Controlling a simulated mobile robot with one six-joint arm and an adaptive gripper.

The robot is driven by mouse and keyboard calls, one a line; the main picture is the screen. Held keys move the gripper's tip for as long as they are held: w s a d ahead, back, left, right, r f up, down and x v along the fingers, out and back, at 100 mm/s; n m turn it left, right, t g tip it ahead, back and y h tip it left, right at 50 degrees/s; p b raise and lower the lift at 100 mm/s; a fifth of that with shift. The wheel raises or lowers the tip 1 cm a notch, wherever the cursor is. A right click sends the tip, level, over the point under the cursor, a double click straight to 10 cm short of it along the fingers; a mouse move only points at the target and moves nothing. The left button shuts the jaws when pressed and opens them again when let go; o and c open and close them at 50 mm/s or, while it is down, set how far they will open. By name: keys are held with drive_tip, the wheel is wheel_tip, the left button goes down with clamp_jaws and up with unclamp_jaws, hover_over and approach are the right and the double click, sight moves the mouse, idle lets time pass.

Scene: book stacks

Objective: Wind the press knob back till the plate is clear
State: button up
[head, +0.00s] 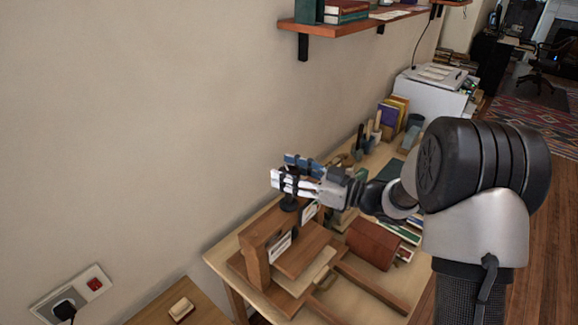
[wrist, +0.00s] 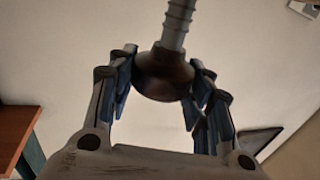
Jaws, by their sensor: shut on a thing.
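The press (head: 255,258) is a brown wooden frame on the wooden bench, below my gripper. A flat brown board (head: 299,258), which looks like its plate, lies low in it; I cannot tell whether it touches anything beneath. The press knob (wrist: 165,76) is dark and round, on a grey threaded screw (wrist: 177,25) in the wrist view. My gripper (head: 284,180) is above the press, its fingers (wrist: 163,92) shut on the knob from both sides. In the head view the fingers hide most of the knob.
A reddish-brown box or book (head: 373,243) lies right of the press. Upright books (head: 393,112) and tools stand farther back on the bench. A wall shelf (head: 345,24) hangs above. The wall is close on the left.

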sight(288, 172)
drive_tip(key=n+g+p, duration=0.1)
drive_tip(key=g, duration=0.1)
drive_tip(key=n+g+y+p, duration=0.1)
drive_tip(key=n+g, duration=0.1)
drive_tip(key=g, duration=0.1)
drive_tip(key=n+g, duration=0.1)
drive_tip(key=g, duration=0.1)
drive_tip(key=shift+f+y+p, duration=0.25)
drive_tip(key=shift+y+p, duration=0.05)
drive_tip(key=shift+p, duration=0.1)
drive_tip(key=shift+o, duration=0.2)
drive_tip(key=shift+f+n+g+h, duration=0.1)
drive_tip(key=shift+n+g+h, duration=0.15)
drive_tip(key=shift+n+g, duration=1.1)
drive_tip(key=shift+f+n+g+h, duration=0.1)
drive_tip(key=shift+n+g+h, duration=0.15)
drive_tip(key=shift+n+g, duration=1.05)
drive_tip(key=shift+m+g, duration=0.25)
drive_tip(key=shift+g, duration=0.7)
drive_tip(key=shift+c, duration=0.2)
drive_tip(key=shift+o, duration=0.2)
drive_tip(key=o, duration=0.7)
drive_tip(key=shift+a, duration=0.1)
drive_tip(key=shift+o, duration=1.4)
drive_tip(key=shift+r, duration=0.25)
wheel_tip(288, 172, up, 10)
